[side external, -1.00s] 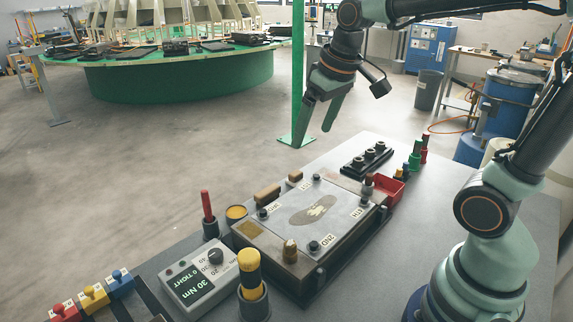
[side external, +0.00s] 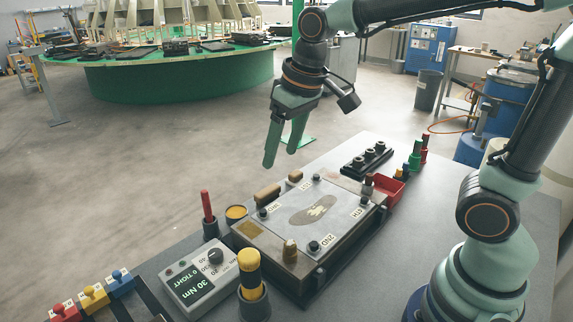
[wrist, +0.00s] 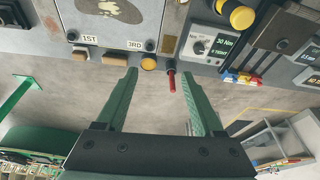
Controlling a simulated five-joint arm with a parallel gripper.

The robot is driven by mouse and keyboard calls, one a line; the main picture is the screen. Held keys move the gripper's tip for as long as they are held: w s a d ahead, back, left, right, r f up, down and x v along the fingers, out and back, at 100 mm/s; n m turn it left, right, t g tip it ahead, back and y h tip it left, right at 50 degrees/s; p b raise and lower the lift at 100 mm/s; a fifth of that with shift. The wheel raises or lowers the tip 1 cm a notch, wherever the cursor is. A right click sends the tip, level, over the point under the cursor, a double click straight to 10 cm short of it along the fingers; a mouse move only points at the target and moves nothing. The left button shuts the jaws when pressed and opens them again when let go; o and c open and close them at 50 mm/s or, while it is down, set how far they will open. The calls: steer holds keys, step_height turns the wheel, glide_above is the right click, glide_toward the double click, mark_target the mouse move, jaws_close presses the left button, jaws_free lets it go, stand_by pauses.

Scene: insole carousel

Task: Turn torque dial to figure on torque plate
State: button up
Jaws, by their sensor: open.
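The torque plate is a grey box (side external: 186,272) at the front left of the table, with a dark screen reading "30 Nm" and "6 TIGHT". The black torque dial (side external: 216,256) sits on its upper right part, with scale figures around it, of which 20 and 40 can be read. In the wrist view the box (wrist: 208,44) and dial (wrist: 199,47) show at the upper right, beyond the right finger. My gripper (side external: 276,160) is open and empty, in the air above and behind the table, up and right of the dial.
A metal mould with a numbered plate (side external: 310,212) fills the table's middle. A red-handled tool (side external: 207,208) and a yellow-topped tool (side external: 249,262) stand upright beside the dial box. Colored blocks (side external: 93,293) are at the front left. The air around the gripper is clear.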

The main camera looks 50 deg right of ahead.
steer(key=w+a+f+g, duration=0.2)
steer(key=w+a+f, duration=0.1)
steer(key=w+a, duration=0.25)
steer(key=n+g, duration=0.1)
glide_toward(216, 253)
steer(key=shift+h, duration=0.3)
steer(key=f, duration=0.8)
steer(key=shift+w+a+f, duration=0.1)
steer(key=shift+a+f, duration=0.15)
steer(key=shift+f, duration=0.15)
jaws_close()
